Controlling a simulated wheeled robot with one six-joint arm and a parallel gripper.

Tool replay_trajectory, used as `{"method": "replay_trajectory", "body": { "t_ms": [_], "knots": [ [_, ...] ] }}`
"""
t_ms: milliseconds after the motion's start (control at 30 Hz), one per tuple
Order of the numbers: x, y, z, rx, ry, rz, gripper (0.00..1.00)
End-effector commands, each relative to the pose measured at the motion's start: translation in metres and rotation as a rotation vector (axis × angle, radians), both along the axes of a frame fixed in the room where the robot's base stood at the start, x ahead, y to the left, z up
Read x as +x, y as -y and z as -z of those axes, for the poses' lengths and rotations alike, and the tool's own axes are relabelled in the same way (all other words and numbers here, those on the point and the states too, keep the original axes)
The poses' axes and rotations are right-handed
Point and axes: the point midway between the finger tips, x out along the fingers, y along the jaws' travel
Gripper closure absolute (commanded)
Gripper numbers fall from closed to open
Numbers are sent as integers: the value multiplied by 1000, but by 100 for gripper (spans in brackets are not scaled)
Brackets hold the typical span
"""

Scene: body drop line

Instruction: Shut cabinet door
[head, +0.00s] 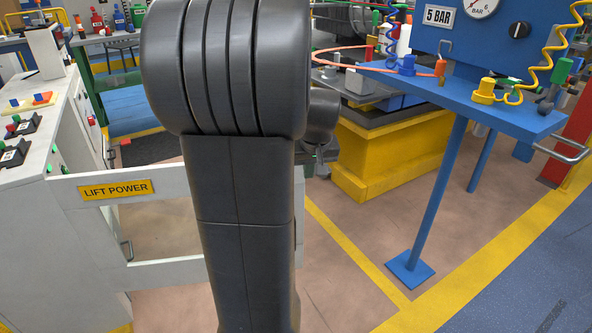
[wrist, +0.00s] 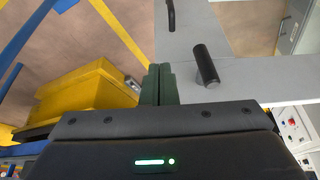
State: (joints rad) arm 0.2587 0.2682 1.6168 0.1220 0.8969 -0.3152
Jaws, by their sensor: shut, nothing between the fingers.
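The white cabinet (head: 75,240) stands at the left in the head view. Its door (head: 165,272), a white frame with the floor showing through its middle and a yellow "LIFT POWER" label (head: 115,189), stands open, reaching right behind my arm. In the wrist view the pale door (wrist: 262,82) carries a black, bar-like handle (wrist: 206,64). My gripper (wrist: 160,72) has its dark green fingers shut and empty, beside the door's edge and left of the handle. I cannot tell whether they touch the door. My arm hides most of the gripper in the head view.
A blue table (head: 470,95) with air fittings stands at the right on blue legs. A yellow-based workbench (head: 385,155) is behind. A control panel (wrist: 303,130) shows at the wrist view's right edge. Bare floor (head: 350,285) lies right of my arm.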

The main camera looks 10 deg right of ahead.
Motion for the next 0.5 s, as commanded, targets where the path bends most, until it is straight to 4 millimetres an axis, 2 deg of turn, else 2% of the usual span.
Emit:
{"method": "replay_trajectory", "body": {
  "t_ms": [233,500],
  "knots": [
    [11,3,20,-3,5,-2,100],
    [31,2,75,-1,1,-3,100]
  ]
}}
